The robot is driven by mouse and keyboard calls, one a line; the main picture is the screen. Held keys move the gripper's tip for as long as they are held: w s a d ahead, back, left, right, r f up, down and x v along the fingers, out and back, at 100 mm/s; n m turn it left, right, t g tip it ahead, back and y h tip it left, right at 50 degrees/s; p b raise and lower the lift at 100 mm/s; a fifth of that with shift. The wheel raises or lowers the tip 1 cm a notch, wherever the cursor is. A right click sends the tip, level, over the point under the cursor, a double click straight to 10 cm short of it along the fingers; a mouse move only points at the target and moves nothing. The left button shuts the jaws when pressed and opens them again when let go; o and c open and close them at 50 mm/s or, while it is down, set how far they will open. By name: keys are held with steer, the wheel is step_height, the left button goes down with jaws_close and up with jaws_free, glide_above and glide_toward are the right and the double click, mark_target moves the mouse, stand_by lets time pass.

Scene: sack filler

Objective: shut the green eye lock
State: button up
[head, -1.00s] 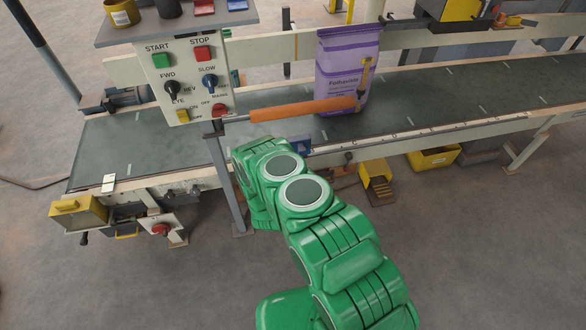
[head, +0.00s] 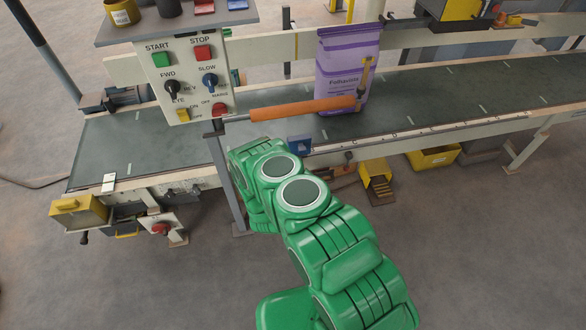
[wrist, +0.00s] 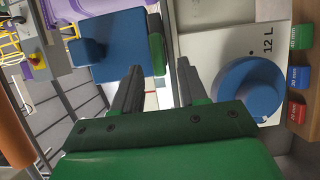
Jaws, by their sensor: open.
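In the wrist view a green upright tab (wrist: 157,53) sits at the right edge of a blue block (wrist: 112,46); it appears to be the green eye lock. My gripper (wrist: 160,72) is open, its two dark fingers pointing toward the tab, one on either side of it in the picture. I cannot tell whether they touch it. Nothing is held. In the head view my green arm hides the gripper and the tab. A small blue part (head: 299,145) shows at the conveyor's near edge, just past my arm.
An orange bar (head: 302,109) crosses above the belt (head: 440,95), with a purple sack (head: 346,70) behind it. The control panel (head: 184,85) stands left. In the wrist view a round blue knob (wrist: 250,90) sits close right of the fingers, with green, blue and red blocks (wrist: 298,77) beyond.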

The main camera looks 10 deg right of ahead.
steer(key=v, duration=0.6)
steer(key=shift+s, duration=0.3)
steer(key=shift+a, duration=0.15)
